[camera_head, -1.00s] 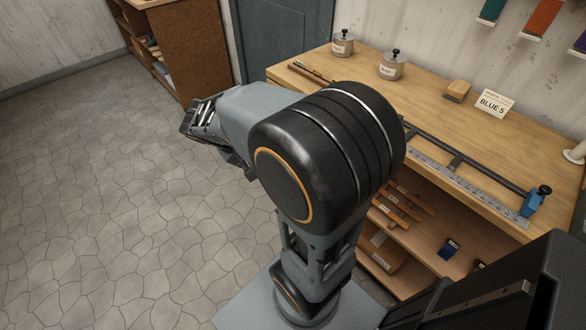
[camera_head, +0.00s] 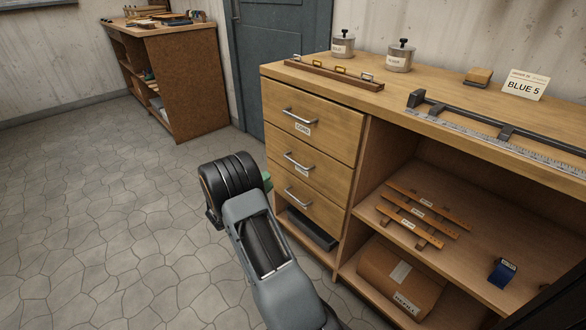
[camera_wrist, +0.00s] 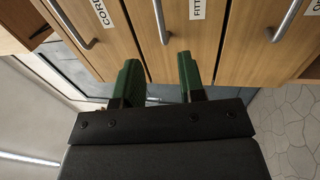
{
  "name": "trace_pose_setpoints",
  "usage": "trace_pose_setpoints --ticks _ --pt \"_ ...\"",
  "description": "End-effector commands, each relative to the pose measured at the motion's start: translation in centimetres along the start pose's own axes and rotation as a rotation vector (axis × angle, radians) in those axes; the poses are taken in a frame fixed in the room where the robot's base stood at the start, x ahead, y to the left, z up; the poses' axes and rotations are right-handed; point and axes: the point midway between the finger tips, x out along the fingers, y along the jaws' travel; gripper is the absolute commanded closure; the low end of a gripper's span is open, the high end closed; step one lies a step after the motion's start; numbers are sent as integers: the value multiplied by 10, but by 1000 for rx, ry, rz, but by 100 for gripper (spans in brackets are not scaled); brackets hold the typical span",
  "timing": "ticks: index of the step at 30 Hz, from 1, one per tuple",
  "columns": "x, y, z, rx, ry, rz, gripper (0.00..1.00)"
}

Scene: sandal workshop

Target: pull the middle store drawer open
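The store has a stack of three wooden drawers, all shut, each with a metal bar handle. The middle drawer (camera_head: 325,177) is in the head view, with its handle (camera_head: 299,162) and a partly legible label. In the wrist view the middle drawer's handle (camera_wrist: 160,18) appears above and between the fingertips, beside a label starting "FITT". My gripper (camera_wrist: 159,72) is open and empty. Its green fingers are spread on either side of the line to that handle, apparently short of it. In the head view my arm hides most of the gripper; only a green bit shows.
The top drawer (camera_head: 325,125) is labelled CORD; the bottom drawer (camera_head: 323,208) is below. A dark tray (camera_head: 311,231) sits beneath the drawers. Open shelves (camera_head: 470,235) with wooden racks and a box are at right. The stone floor (camera_head: 120,230) at left is clear.

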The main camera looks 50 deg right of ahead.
Motion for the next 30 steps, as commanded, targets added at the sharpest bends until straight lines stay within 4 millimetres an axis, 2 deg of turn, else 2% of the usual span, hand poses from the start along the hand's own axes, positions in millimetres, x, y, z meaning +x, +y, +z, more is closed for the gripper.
trace_pose_setpoints --ticks 15,21,30 --pt "94 -2 1 0 -5 0 63" --pt "116 -1 1 0 -3 0 63" --pt "127 0 1 -2 -1 0 63"
